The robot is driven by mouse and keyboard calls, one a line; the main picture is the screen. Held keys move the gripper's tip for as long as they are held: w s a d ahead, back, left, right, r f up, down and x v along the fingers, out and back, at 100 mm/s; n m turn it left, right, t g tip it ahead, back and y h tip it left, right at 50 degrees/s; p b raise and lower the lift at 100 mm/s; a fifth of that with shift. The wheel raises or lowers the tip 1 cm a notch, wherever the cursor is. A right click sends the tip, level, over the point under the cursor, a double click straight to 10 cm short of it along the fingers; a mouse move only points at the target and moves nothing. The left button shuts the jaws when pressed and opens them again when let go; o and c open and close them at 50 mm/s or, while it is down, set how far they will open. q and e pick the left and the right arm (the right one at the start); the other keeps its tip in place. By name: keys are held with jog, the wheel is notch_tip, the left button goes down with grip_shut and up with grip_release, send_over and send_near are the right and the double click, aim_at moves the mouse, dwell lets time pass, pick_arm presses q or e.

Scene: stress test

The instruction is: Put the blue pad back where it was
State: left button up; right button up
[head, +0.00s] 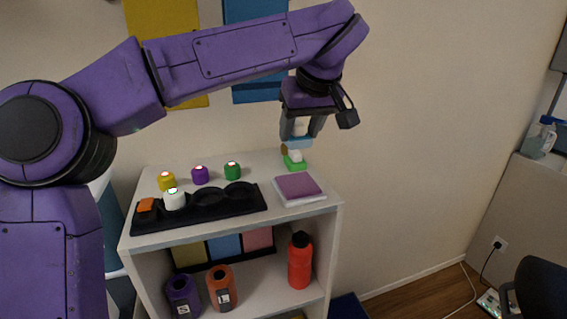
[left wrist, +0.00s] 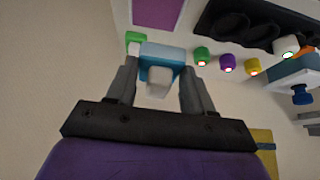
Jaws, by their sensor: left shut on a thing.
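My left gripper (head: 300,132) is shut on the white knob of the blue pad (head: 299,144). It holds the pad above the back right of the shelf top. In the left wrist view the blue pad (left wrist: 162,50) lies between the fingers, its white knob (left wrist: 159,76) facing the wrist. A similar green pad with a white knob (head: 295,165) stands on the shelf top just below the blue one. A small brown thing (head: 284,150), partly hidden, is beside them. I cannot tell whether the blue pad touches anything below. My right gripper is not in view.
The white shelf's top (head: 250,165) carries a black tray (head: 218,208) with round recesses, a purple pad or book (head: 298,188), and small yellow (head: 166,181), purple (head: 200,175) and green (head: 232,171) pots. A white pot (head: 174,199) and orange block (head: 146,205) are at the tray's left.

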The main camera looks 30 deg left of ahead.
pick_arm(q)
jog(key=w+a+f, duration=0.2)
jog(key=a, duration=0.1)
jog(key=w+a+f, duration=0.2)
jog(key=a+f, duration=0.1)
jog(key=a, duration=0.1)
jog(key=w+a+f+p, duration=0.1)
jog(key=w+a+f, duration=0.1)
jog(key=a+f, duration=0.1)
jog(key=shift+a+f, duration=0.25)
jog(key=shift+a, duration=0.1)
jog(key=shift+w+a+f, duration=0.1)
jog(key=shift+a+f, duration=0.1)
jog(key=shift+a, duration=0.05)
jog(key=f, duration=0.3)
jog(key=shift+a+f, duration=0.2)
jog(key=shift+a, duration=0.15)
jog(key=shift+w+f, duration=0.1)
jog(key=shift+f, duration=0.15)
jog(key=shift+p, duration=0.3)
jog(key=o, duration=1.2)
jog(key=shift+o, duration=0.4)
